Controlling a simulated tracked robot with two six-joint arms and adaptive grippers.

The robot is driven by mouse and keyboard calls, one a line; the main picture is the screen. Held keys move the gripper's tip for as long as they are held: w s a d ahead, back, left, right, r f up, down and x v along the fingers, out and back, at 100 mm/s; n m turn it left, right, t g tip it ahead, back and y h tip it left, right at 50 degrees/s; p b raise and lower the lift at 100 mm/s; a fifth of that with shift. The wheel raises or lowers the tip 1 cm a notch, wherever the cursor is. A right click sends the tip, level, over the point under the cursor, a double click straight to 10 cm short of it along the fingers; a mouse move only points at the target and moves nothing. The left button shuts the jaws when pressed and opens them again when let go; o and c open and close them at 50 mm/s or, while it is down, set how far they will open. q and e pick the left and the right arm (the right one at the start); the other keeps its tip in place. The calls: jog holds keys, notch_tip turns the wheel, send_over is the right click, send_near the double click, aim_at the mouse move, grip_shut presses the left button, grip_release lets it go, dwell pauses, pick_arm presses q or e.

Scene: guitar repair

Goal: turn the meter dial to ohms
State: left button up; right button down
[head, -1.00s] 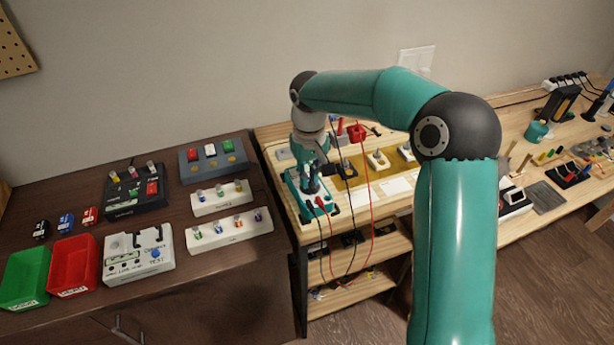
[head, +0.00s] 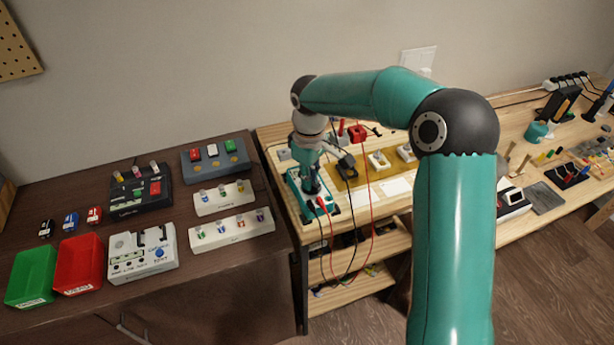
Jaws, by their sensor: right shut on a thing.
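The meter (head: 294,182) is a teal-edged device lying on the light wooden bench at its left end. Red and black leads run from its lower end over the bench's front edge. My right gripper (head: 311,187) points down onto the meter's face and is shut on the dial. The dial itself is hidden by the gripper, so its setting cannot be read. My left gripper is out of view.
A dark cabinet at left holds a green bin (head: 31,275), a red bin (head: 78,265), a white tester box (head: 143,253) and racks of small parts. Several small blocks stand on the mat right of the meter. The bench's front edge is close to the meter.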

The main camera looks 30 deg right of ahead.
dwell(0.4)
jog(key=c, duration=1.2)
grip_release()
notch_tip(320, 180, up, 12)
jog(key=shift+f, duration=0.1)
